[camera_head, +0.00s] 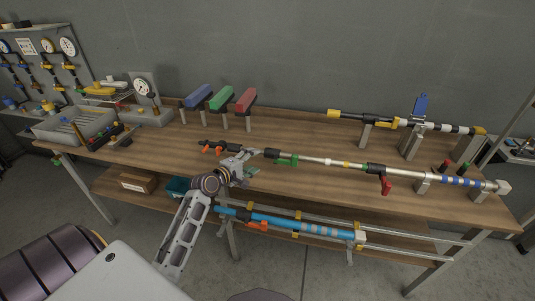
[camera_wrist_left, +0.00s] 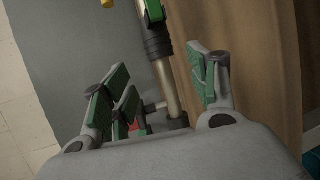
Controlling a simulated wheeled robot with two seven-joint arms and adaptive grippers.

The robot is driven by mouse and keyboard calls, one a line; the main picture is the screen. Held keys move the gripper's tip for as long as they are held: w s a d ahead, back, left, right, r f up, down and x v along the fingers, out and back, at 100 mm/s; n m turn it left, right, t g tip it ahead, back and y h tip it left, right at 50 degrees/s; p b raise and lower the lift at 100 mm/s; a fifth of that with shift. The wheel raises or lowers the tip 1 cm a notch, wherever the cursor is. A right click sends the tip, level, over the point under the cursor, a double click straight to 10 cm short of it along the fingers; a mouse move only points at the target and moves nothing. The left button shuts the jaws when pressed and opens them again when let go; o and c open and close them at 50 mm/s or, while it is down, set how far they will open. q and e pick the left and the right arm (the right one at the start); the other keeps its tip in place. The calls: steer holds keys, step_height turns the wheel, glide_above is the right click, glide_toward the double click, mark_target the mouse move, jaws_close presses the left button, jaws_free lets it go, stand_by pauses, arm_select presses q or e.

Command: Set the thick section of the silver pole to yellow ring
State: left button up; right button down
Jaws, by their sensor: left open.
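The silver pole (camera_head: 312,160) lies along the front of the workbench, held on low stands. It carries a green clamp (camera_head: 287,160), a white ring (camera_head: 327,161), a yellow ring (camera_head: 346,164), a red clamp (camera_head: 386,185) and blue bands (camera_head: 455,181) toward its right end. In the left wrist view my gripper (camera_wrist_left: 158,68) is open, with green-padded fingers on either side of the pole (camera_wrist_left: 170,98). A black collar (camera_wrist_left: 156,47) and a green part (camera_wrist_left: 153,12) lie beyond. I cannot tell whether the pads touch the pole.
A second pole (camera_head: 350,117) lies behind, with a blue clamp (camera_head: 420,104) above it. Blue, green and red blocks (camera_head: 222,98) stand at the back. A blue pole (camera_head: 285,224) lies on the lower rack. Grey trays (camera_head: 75,125) are at left.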

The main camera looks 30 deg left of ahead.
mark_target(268, 153)
arm_select(q)
steer(key=shift+x, duration=5.35)
steer(key=shift+r, duration=0.1)
steer(key=shift+c, duration=0.4)
jaws_close()
